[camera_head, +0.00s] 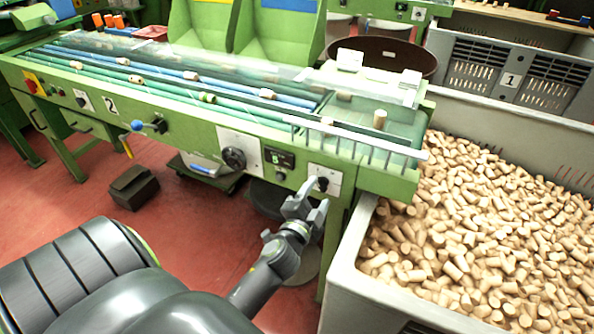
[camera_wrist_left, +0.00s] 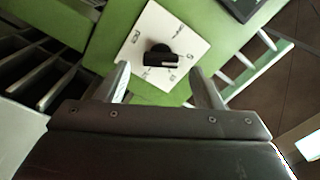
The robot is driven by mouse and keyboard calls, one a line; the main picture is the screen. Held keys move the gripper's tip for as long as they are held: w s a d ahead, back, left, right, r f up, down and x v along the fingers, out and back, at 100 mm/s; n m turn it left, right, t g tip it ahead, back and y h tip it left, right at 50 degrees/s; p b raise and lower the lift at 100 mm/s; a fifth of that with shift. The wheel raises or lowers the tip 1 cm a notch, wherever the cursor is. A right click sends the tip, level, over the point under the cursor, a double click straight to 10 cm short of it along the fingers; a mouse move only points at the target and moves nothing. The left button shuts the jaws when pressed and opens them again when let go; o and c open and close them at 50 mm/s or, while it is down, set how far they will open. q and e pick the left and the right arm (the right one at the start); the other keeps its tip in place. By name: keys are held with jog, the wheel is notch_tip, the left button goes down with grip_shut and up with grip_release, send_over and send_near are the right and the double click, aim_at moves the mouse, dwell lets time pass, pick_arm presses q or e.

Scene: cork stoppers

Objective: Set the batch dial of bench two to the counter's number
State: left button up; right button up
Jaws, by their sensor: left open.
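Bench two (camera_head: 185,122) is green, with a "2" plate on its front. A small black knob (camera_head: 322,184) sits on a white marked plate (camera_head: 331,173) near the bench's right end. The same knob (camera_wrist_left: 161,57) and plate (camera_wrist_left: 138,42) show in the left wrist view. The counter (camera_head: 279,158) is a dark display with a green digit, perhaps 5, left of the plate. A larger black round knob (camera_head: 234,158) is further left. My left gripper (camera_head: 306,200) is open and empty just in front of the small knob, its fingers (camera_wrist_left: 160,82) apart and not touching it.
A big pale crate (camera_head: 367,296) full of corks stands right of the bench. A blue-handled lever (camera_head: 147,126) juts from the bench front. A dark block (camera_head: 134,187) lies on the red floor. Corks lie along the bench top.

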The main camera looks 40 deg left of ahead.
pick_arm(q)
jog(key=v, duration=1.5)
jog(key=shift+b, duration=0.4)
pick_arm(e)
jog(key=shift+w+f, duration=0.25)
jog(key=shift+w, duration=0.35)
pick_arm(q)
jog(key=shift+w, duration=0.1)
pick_arm(e)
jog(key=shift+s+d, duration=0.15)
jog(key=shift+s, duration=0.1)
